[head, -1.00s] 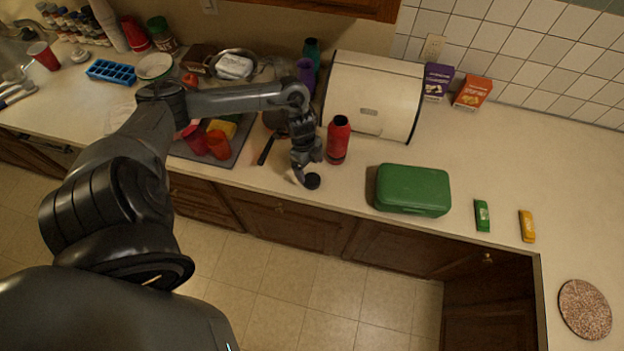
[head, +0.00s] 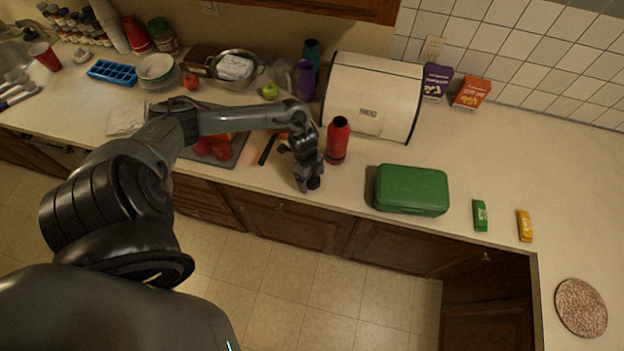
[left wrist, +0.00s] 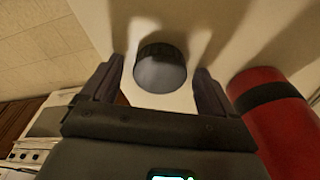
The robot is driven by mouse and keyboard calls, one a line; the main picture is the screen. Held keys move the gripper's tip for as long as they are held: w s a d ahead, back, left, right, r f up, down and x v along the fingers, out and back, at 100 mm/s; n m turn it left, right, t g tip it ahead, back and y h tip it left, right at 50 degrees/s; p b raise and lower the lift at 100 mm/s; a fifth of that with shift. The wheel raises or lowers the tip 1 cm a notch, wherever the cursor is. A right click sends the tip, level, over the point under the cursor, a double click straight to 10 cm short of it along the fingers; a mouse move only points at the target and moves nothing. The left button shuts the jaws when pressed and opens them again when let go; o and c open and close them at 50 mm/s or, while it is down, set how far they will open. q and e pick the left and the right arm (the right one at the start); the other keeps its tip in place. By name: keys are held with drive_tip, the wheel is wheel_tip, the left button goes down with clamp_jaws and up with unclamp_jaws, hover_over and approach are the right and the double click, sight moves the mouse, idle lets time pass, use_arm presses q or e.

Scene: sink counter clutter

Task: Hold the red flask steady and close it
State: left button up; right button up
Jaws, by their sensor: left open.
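The red flask (head: 337,143) stands upright on the counter in front of the bread box, its top dark; I cannot make out whether that is an opening. It also shows at the right of the left wrist view (left wrist: 278,125), with a black band. A small round black cap (head: 314,183) lies on the counter near the front edge. In the left wrist view the cap (left wrist: 161,68) sits between the two spread fingers. My left gripper (head: 307,185) is open, pointing down at the cap, left of and in front of the flask. My right gripper is not in view.
A cream bread box (head: 372,95) stands behind the flask. A green box (head: 411,188) lies to its right. A purple cup (head: 305,78) and a teal bottle (head: 312,58) stand behind. A dark tray (head: 236,152) is at the left. The right counter is mostly clear.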

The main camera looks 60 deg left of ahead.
sight(316, 182)
use_arm(q)
drive_tip(key=c, duration=1.1)
drive_tip(key=shift+r, duration=0.1)
drive_tip(key=shift+r, duration=0.4)
drive_tip(key=r, duration=0.1)
drive_tip(key=d+r+b, duration=0.1)
drive_tip(key=r, duration=0.1)
drive_tip(key=shift+w+r, duration=0.2)
drive_tip(key=shift+w+d+r+p, duration=0.15)
drive_tip(key=shift+w+d+r, duration=0.4)
drive_tip(key=shift+d+r, duration=0.85)
drive_tip(key=shift+w+d+r+p, duration=0.15)
drive_tip(key=shift+w+d+r, duration=0.55)
drive_tip(key=shift+d, duration=1.3)
drive_tip(key=shift+w+d+r+p, duration=0.15)
drive_tip(key=shift+w+d+r, duration=0.25)
drive_tip(key=shift+d+r, duration=1.05)
drive_tip(key=shift+d+f, duration=0.25)
